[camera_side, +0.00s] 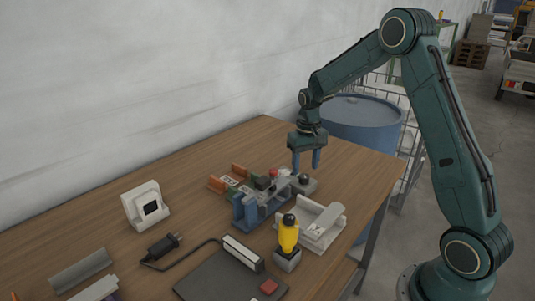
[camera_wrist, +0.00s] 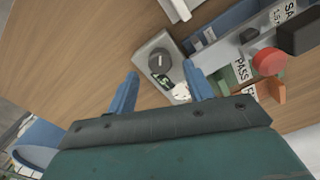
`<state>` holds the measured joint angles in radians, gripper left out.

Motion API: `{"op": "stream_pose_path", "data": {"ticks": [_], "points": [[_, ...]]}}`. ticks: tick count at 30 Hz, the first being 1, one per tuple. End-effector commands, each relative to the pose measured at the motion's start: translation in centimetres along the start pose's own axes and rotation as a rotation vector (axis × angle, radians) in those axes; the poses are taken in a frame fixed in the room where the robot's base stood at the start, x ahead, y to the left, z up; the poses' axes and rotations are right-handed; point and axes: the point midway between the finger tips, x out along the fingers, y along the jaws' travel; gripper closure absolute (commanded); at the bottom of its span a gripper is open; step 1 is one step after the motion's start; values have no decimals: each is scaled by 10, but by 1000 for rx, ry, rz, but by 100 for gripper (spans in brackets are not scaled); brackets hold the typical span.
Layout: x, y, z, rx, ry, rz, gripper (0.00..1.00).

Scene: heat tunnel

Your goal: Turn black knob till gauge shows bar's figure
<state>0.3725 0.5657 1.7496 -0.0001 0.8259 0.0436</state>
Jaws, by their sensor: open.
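The black knob (camera_side: 304,178) stands on a small grey box (camera_side: 311,187) at the right end of the blue fixture. In the wrist view the knob (camera_wrist: 158,61) shows as a round dark cap. A small dark display with light marks (camera_wrist: 163,80) sits beside it; its figure is too small to read. My gripper (camera_side: 306,167) is open and empty, pointing down above the knob. In the wrist view its blue fingers (camera_wrist: 162,73) stand apart to either side of the knob and display. I cannot pick out the bar's figure.
The blue fixture (camera_side: 247,211) has a red button (camera_wrist: 269,62) and a PASS label (camera_wrist: 241,68) nearby. The table's back right is clear.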

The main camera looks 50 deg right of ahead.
Motion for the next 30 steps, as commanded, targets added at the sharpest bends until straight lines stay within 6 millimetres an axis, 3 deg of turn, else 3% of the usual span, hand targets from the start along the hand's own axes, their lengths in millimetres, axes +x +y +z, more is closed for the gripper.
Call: {"op": "stream_pose_path", "data": {"ticks": [15, 22, 30], "points": [[-85, 0, -1, 0, 3, 0, 48], [-102, 0, 0, 0, 2, 0, 48], [-104, 0, 0, 0, 1, 0, 48]]}}
